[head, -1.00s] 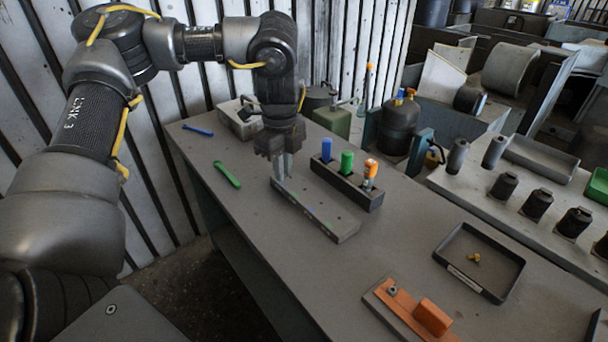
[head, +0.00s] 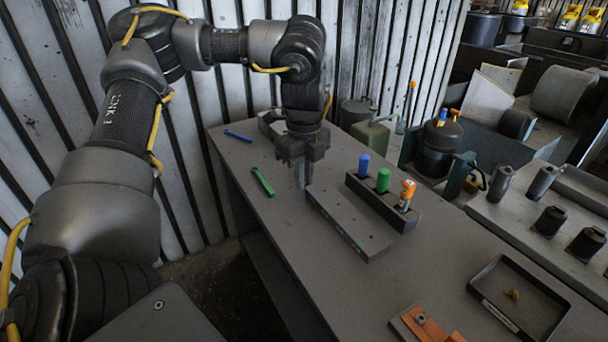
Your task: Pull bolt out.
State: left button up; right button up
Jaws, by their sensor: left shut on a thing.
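My left gripper (head: 302,183) points straight down at the far left end of a long grey block (head: 372,237) on the table. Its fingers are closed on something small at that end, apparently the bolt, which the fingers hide. I cannot tell whether it is still seated in the block. The block has small coloured marks along its side and small holes in its top. My right gripper is not in view.
A dark holder (head: 409,220) with blue, green and orange-topped pieces stands just right of the block. A green wrench (head: 263,182) and a blue tool (head: 238,136) lie to the left. A tray (head: 487,305) with small yellow parts and an orange fixture (head: 412,319) are nearer.

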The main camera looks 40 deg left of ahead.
pick_arm(q)
jog(key=shift+r+p, duration=2.25)
jog(key=shift+f, duration=0.1)
